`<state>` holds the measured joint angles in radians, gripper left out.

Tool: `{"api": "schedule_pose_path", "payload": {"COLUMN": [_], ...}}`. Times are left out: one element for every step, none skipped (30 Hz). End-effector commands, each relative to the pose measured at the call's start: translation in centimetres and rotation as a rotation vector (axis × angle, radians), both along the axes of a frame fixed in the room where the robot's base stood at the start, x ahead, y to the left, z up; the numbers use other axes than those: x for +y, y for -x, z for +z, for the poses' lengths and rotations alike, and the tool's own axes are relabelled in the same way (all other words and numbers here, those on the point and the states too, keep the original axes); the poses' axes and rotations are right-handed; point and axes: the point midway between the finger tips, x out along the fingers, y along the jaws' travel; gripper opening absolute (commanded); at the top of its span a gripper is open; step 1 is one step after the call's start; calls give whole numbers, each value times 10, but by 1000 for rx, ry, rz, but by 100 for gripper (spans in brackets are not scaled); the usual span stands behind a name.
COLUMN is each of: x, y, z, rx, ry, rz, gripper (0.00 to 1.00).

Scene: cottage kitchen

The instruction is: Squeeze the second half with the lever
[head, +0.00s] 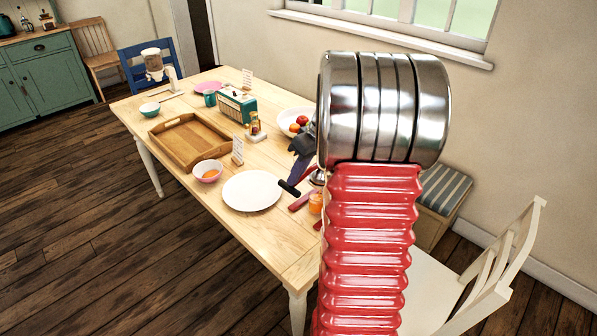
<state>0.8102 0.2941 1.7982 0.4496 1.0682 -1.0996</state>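My gripper (301,166) is dark and small in the head view, just left of my arm. Its fingertips point down close to a black bar grip (290,188), which looks like the end of the lever. Whether they touch it, I cannot tell. Red and metal parts next to the grip, perhaps of the squeezer, are mostly hidden behind my red arm. An orange item (315,204), perhaps an orange half or juice, shows at the arm's left edge. I cannot make out a fruit half in the squeezer.
A white plate (252,191) lies left of the grip. A pink bowl (207,171) with orange contents, a small card (238,150), a wooden tray (190,142), a green radio (237,104) and a fruit bowl (290,116) stand farther back. A white chair (490,262) is at right.

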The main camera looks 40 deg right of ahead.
Motion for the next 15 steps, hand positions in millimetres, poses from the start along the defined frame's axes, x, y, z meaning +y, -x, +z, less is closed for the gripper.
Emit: {"api": "schedule_pose_path", "payload": {"x": [0,0,0,0,0,0,-1,-1,-2,-3,-5,-7,-10,-12,-15], "y": [0,0,0,0,0,0,0,0,0,-1,-1,-1,-1,-1,-2], "z": [0,0,0,0,0,0,1,2,4,5,7,10,14,17,21], "rx": [0,0,1,1,1,1,1,1,1,1,1,-1,-1,-1,-1], "ry": [-1,-1,-1,-1,-1,-1,-1,-1,-1,-1,0,1,2,1,2], "rz": [0,0,1,1,1,1,1,1,1,1,2,3,2,3,2], "gripper": [0,0,0,0,0,0,0,0,0,0,0,0,0,0,0]}}
